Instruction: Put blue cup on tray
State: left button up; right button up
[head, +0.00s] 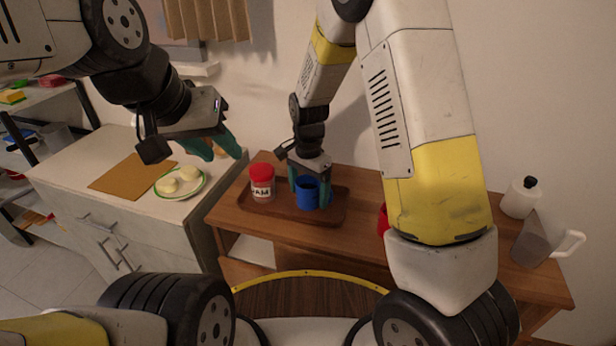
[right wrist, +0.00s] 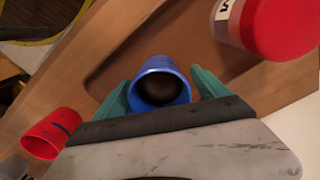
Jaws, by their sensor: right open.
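The blue cup (head: 307,194) stands upright on the brown wooden tray (head: 335,216), at the tray's right part. My right gripper (head: 310,188) is open and low over the tray, with its green fingers on either side of the cup. In the right wrist view the cup (right wrist: 160,84) sits between the two spread fingers (right wrist: 160,98), with small gaps beside it.
A red-lidded jar (head: 262,183) stands on the tray, left of the cup. A red cup (right wrist: 52,134) is on the wooden table, mostly behind my arm in the head view. A white bottle (head: 520,197) and a pitcher (head: 540,243) stand at the right. A plate (head: 181,195) lies on the cabinet.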

notch_tip(320, 180, up, 12)
jog(key=f, duration=0.1)
jog(key=s+d+r+n+t+y, duration=0.25)
jog(key=s+d+r, duration=0.45)
jog(key=r, duration=0.4)
jog(key=s+d+r+n+t, duration=0.2)
jog(key=s+d+n, duration=0.1)
jog(key=s, duration=0.3)
jog(key=s+d+r+n+t, duration=0.1)
jog(key=s+d+r+n, duration=0.1)
jog(key=s, duration=0.4)
jog(key=shift+s+d+n+t, duration=0.25)
jog(key=shift+d+n+t, duration=0.1)
jog(key=shift+d+n, duration=0.35)
